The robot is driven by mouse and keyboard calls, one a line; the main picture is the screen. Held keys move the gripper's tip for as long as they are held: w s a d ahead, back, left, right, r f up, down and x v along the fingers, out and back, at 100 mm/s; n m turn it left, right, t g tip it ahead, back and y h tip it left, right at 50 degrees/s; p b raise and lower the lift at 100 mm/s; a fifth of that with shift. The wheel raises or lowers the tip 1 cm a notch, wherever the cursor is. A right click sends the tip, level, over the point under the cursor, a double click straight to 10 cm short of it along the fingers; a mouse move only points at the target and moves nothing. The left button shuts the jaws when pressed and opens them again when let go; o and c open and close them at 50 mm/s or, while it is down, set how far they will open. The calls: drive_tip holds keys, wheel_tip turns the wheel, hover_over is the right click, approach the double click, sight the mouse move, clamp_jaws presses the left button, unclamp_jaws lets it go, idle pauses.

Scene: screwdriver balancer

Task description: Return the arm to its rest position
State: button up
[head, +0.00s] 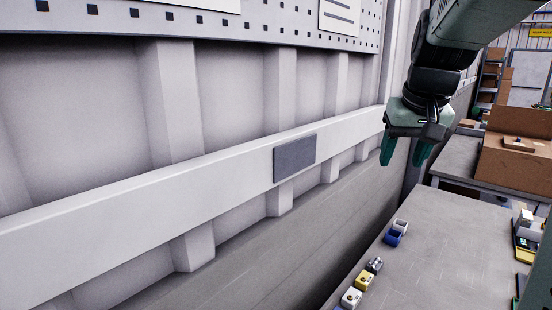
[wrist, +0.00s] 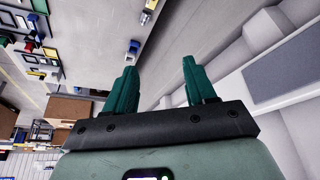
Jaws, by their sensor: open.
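My gripper (head: 402,153) hangs from my arm at the upper right of the head view, with its green fingers pointing down. The fingers are apart with nothing between them. It is above the left part of the grey workbench (head: 460,245), clear of its surface. No screwdriver or balancer can be made out in either view.
Small blue (head: 393,236) and yellow (head: 363,281) items stand along the bench's left edge. More items (head: 527,235) lie at its right. A cardboard box (head: 517,150) stands on a farther table. A wall with a grey plate (head: 295,158) runs along the left.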

drive_tip(key=s+a+n, duration=0.3)
drive_tip(key=s+a, duration=0.8)
drive_tip(key=a, duration=0.2)
drive_tip(key=s+a+f, duration=0.1)
drive_tip(key=s+f, duration=0.1)
drive_tip(key=s, duration=0.3)
drive_tip(key=s+a+f+t, duration=0.1)
drive_tip(key=s+f, duration=0.1)
drive_tip(key=s, duration=0.3)
drive_tip(key=shift+s+a+m+y, duration=0.2)
drive_tip(key=shift+a+m+y, duration=0.1)
drive_tip(key=shift+y, duration=0.1)
drive_tip(key=shift+r, duration=0.15)
